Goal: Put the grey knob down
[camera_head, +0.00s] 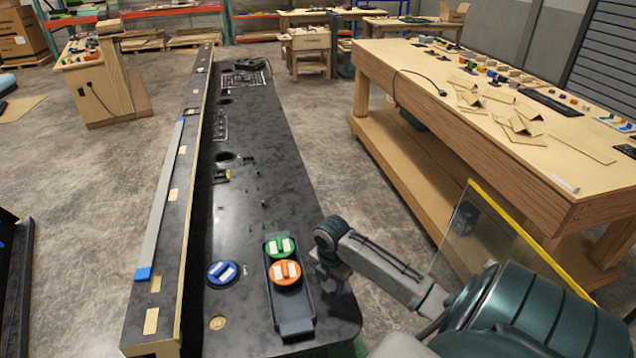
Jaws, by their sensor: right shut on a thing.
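My right gripper (332,280) hangs over the right edge of the black console (250,190), just right of the dark tray (296,327). It is shut on the grey knob, which I can hardly make out among the grey fingers. The tray holds a green knob (280,247) at its far end and an orange knob (286,273) in its middle; its near end is bare. A blue knob (222,273) sits on the console left of the tray. My left gripper is out of view.
A round tan spot (217,323) marks the console's near left. A ledge with a grey bar (162,200) runs along its left side. A wooden workbench (450,80) with loose parts stands to the right, past a strip of floor.

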